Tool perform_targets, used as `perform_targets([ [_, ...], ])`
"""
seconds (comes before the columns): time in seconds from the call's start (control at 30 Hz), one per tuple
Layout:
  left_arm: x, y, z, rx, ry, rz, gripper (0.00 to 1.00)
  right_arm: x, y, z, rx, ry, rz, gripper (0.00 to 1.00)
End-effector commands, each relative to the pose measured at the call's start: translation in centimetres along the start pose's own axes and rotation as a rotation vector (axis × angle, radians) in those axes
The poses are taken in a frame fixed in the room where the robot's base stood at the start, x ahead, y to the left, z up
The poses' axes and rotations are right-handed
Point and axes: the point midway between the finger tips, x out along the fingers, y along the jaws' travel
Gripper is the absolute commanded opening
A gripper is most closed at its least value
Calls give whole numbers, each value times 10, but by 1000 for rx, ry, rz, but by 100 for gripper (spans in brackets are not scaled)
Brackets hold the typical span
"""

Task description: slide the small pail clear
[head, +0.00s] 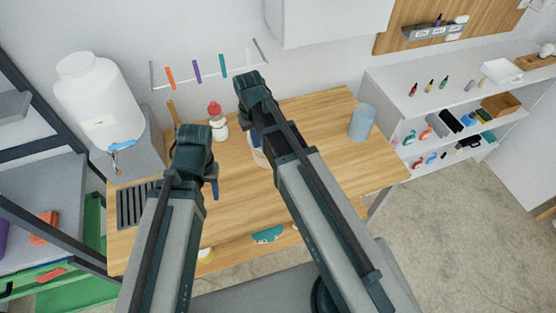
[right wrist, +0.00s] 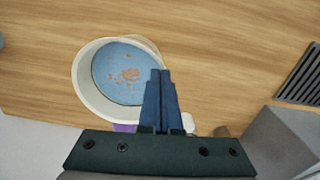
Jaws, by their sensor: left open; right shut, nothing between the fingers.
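The small pail (right wrist: 84,88) is cream with a wire handle, and it holds blue liquid with orange flecks. It stands on the wooden table (head: 320,130). In the head view only a sliver of the pail (head: 259,158) shows, behind my right arm. My right gripper (right wrist: 160,73) is shut and empty, with its blue fingers just beside the pail's rim. I cannot tell whether they touch it.
A red-capped bottle (head: 217,122) stands at the back of the table and a pale blue cup (head: 362,122) at the right. A dark slatted grille (head: 138,204) lies at the left, near a large white jug (head: 96,100). Table between pail and cup looks clear.

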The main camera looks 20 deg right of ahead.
Motion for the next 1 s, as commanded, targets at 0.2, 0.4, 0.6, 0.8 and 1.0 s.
perform_targets([
  [0.2, 5, 0, -1, 1, 0, 0, 50, 6, 33, -37, 66, 11, -21, 0],
  [0.4, 6, 0, 0, 1, 0, 0, 50, 6, 40, -42, 80, 15, -26, 0],
  [0.6, 12, 1, -1, 1, 0, 0, 50, 12, 39, -41, 79, 14, -26, 0],
  [0.8, 29, 3, -2, 0, 0, 0, 50, 30, 38, -41, 79, 14, -26, 0],
  [1.0, 56, 5, -4, 0, 0, 0, 50, 56, 38, -42, 79, 14, -26, 0],
])
